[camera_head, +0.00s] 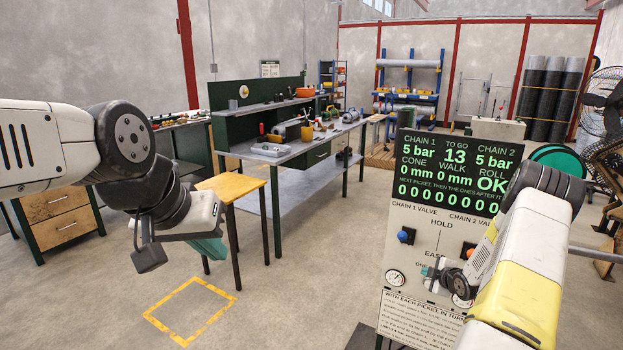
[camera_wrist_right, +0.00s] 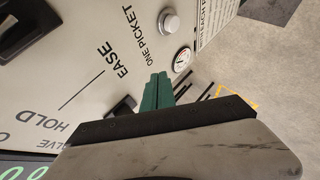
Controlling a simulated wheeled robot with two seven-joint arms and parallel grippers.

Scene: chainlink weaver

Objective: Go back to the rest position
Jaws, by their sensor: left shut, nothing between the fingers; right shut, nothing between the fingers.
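My left gripper (camera_head: 208,248) hangs at the left of the head view, its green fingers closed and empty, above the floor beside a small wooden table. My right arm comes in from the right of the head view, in front of the control panel (camera_head: 405,215); I cannot make out its fingers there. In the right wrist view my right gripper's green fingers (camera_wrist_right: 157,91) are shut with nothing between them. They appear before the panel face, near the words EASE and ONE PICKET; I cannot tell whether they touch it.
The panel has a lit screen (camera_head: 447,172), a blue-knobbed valve (camera_head: 405,236) and gauges; a silver button (camera_wrist_right: 169,21) shows in the wrist view. The small table (camera_head: 231,187) and a workbench (camera_head: 300,150) stand behind. Floor around the yellow marked square (camera_head: 190,311) is clear.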

